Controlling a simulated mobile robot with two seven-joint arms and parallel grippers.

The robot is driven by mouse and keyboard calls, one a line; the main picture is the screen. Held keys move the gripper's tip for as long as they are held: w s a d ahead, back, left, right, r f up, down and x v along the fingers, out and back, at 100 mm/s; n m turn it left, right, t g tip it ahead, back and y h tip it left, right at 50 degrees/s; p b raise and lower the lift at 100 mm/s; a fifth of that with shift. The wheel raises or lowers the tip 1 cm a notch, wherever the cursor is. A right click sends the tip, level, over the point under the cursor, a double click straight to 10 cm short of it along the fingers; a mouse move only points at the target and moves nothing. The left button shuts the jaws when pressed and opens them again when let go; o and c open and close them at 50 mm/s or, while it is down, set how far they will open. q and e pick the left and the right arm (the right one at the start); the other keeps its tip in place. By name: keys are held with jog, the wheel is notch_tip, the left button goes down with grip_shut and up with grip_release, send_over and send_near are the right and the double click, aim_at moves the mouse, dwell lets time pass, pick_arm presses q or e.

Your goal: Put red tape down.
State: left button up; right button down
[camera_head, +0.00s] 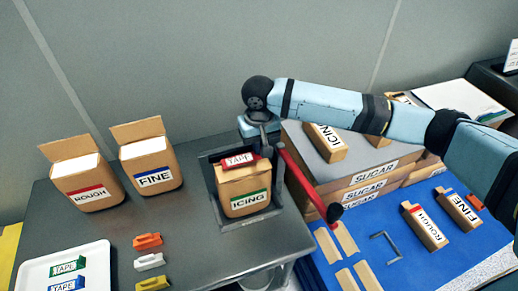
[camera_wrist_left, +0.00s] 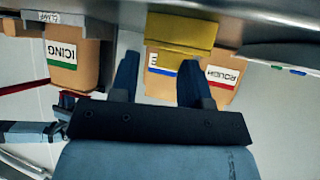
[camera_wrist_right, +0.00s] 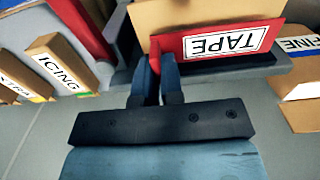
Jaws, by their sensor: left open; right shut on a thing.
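The red tape (camera_head: 240,159), labelled TAPE, lies across the top of the cardboard ICING box (camera_head: 245,189), which stands in a dark metal frame on the table. In the right wrist view the red tape (camera_wrist_right: 222,43) is against the box's upper edge. My right gripper (camera_wrist_right: 157,65) is shut on the end of the red tape. In the head view its hand is above and behind the box, with its fingertips hard to make out. My left gripper (camera_wrist_left: 158,72) is open and empty in the left wrist view, and it does not show in the head view.
ROUGH (camera_head: 87,182) and FINE (camera_head: 150,164) boxes stand at the left. A white tray (camera_head: 38,270) holds green and blue tapes. Orange, white and yellow blocks lie in front. A red lever (camera_head: 305,180) and stacked SUGAR boxes (camera_head: 371,184) are close right of the frame.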

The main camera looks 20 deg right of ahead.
notch_tip(320, 180, down, 2)
jog(key=shift+f, duration=0.15)
jog(key=shift+f, duration=0.15)
jog(key=c, duration=1.3)
grip_release()
jog(key=shift+o, duration=0.2)
notch_tip(320, 180, up, 12)
jog(key=shift+r+b, duration=0.15)
jog(key=shift+b, duration=0.35)
